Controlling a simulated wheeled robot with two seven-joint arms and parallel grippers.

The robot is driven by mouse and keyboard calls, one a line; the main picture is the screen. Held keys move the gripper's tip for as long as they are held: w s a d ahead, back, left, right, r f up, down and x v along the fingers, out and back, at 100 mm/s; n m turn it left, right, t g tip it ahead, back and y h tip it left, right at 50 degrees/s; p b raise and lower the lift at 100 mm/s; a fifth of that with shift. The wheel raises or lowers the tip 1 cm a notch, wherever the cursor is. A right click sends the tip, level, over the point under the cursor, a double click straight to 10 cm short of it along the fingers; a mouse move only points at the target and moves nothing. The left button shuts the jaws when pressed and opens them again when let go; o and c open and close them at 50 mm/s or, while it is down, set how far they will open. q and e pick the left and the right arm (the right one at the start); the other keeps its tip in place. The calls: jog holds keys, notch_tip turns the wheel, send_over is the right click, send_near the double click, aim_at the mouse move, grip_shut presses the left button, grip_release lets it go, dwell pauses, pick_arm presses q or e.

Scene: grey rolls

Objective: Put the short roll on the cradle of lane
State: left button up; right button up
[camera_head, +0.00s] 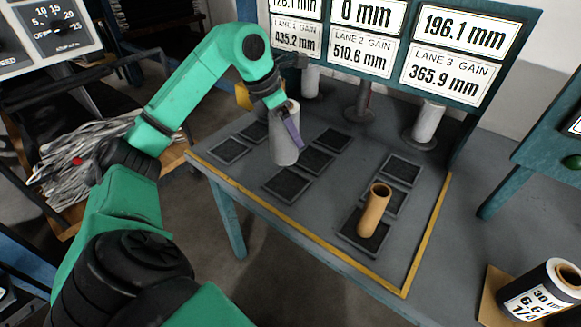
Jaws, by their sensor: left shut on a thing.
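My left gripper (291,131) comes in from the upper left and is shut on a grey roll (284,152). The roll is upright over the left part of the table, among dark square pads; whether its lower end touches the table I cannot tell. At the back, a grey roll (311,82) stands at the left, a thin dark spindle with a round base (361,112) is in the middle without a roll, and another grey roll (428,122) stands on a round base at the right. My right gripper is not in view.
A tan tube (374,210) stands on the front right pad (350,236). The grey table (330,215) has a yellow edge. A board above the back (455,50) reads 0 mm in the middle and 196.1 mm at the right.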

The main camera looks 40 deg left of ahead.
aim_at(291, 147)
pick_arm(q)
jog(key=f, duration=0.4)
jog(key=w+f, duration=0.1)
jog(key=f, duration=0.1)
jog(key=shift+b, duration=0.3)
jog(key=f, duration=0.4)
jog(key=shift+s, duration=0.2)
jog(key=shift+f, duration=0.3)
jog(key=shift+w, duration=0.1)
jog(key=shift+f, duration=0.15)
jog(key=o, duration=1.4)
jog(key=shift+o, duration=0.3)
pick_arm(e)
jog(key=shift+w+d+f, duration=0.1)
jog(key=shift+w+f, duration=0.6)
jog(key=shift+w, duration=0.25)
